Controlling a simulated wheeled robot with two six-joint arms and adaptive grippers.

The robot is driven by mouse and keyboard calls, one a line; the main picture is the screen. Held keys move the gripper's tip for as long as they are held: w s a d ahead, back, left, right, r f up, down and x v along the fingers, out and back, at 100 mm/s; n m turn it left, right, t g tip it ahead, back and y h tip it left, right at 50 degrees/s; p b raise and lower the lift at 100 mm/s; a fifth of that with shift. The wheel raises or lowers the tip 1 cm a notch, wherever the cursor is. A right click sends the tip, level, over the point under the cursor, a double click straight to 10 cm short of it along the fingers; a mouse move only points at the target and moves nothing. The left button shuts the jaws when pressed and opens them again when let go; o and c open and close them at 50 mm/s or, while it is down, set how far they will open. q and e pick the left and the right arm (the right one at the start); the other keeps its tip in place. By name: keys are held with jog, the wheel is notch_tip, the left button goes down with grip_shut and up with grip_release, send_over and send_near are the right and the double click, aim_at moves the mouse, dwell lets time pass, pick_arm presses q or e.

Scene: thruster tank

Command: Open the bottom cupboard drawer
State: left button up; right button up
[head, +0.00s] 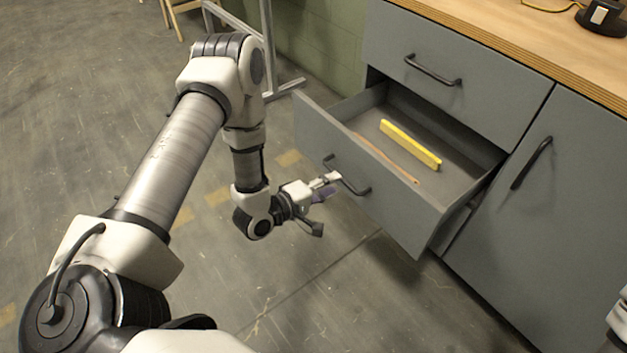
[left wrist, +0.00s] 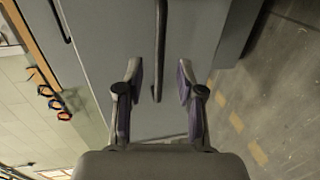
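The grey lower drawer (head: 385,192) of the cupboard is pulled out, its inside showing. A yellow bar (head: 410,145) and a thin brownish stick (head: 385,158) lie in it. Its dark bar handle (head: 350,178) is on the front panel. My left gripper (head: 327,187) is at the left part of this handle. In the left wrist view, the fingers of my left gripper (left wrist: 158,78) are spread, with the handle (left wrist: 159,45) between them and a gap on either side. I cannot tell whether they touch it in depth. My right gripper is out of view.
The upper drawer (head: 455,90) above is shut, and so is the door (head: 550,200) at right. A wooden worktop (head: 500,25) tops the cupboard. A metal frame (head: 285,88) stands behind the drawer. The floor (head: 330,290) in front is clear.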

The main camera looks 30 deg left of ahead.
pick_arm(q)
jog(key=v, duration=0.7)
jog(key=shift+s, duration=0.3)
